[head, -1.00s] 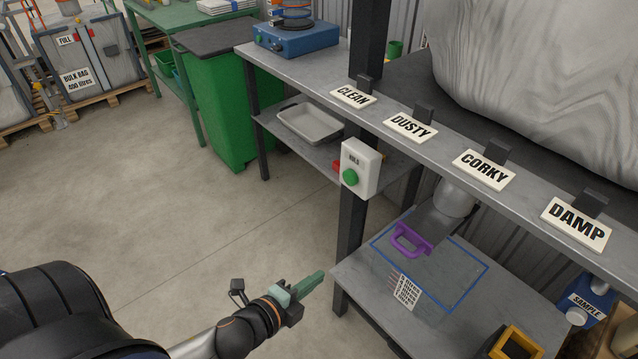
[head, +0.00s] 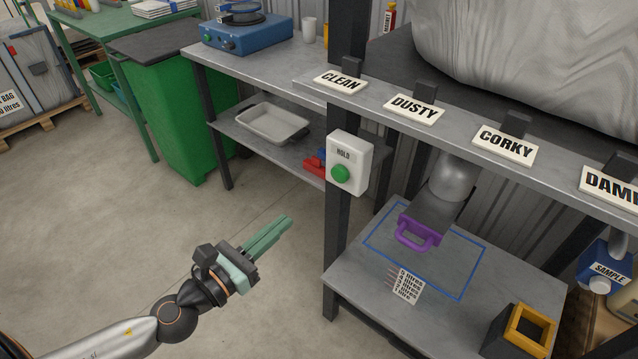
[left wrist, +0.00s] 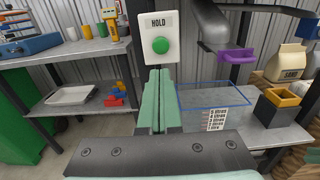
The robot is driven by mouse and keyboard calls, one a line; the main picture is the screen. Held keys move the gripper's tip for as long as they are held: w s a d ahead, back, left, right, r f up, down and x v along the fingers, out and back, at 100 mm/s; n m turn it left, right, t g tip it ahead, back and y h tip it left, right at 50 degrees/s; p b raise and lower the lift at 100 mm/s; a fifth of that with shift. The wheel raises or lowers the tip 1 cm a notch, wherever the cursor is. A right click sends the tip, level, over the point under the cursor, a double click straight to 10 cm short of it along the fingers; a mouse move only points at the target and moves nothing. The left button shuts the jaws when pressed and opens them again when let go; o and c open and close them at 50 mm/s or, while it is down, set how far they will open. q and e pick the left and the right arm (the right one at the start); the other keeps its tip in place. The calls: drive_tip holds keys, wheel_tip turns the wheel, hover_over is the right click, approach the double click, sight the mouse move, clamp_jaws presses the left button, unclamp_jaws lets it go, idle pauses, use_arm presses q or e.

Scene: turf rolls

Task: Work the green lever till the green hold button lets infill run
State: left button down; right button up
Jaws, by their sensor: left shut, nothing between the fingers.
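The hold box, a white box marked HOLD (head: 349,165), is fixed to the dark post, with a round green button (head: 340,173) on its front. Both show in the left wrist view, the green button (left wrist: 161,46) just beyond my fingertips. A purple handle (head: 418,232) sits at the grey spout (head: 450,185) over the lower table; it also shows in the left wrist view (left wrist: 236,55). I see no green lever. My left gripper (head: 285,225) is shut and empty, below and left of the hold box, apart from it. My right gripper is not in view.
CLEAN, DUSTY, CORKY and DAMP signs line the upper shelf edge.

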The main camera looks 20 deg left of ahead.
sight(337, 176)
use_arm(q)
drive_tip(key=shift+d, duration=0.1)
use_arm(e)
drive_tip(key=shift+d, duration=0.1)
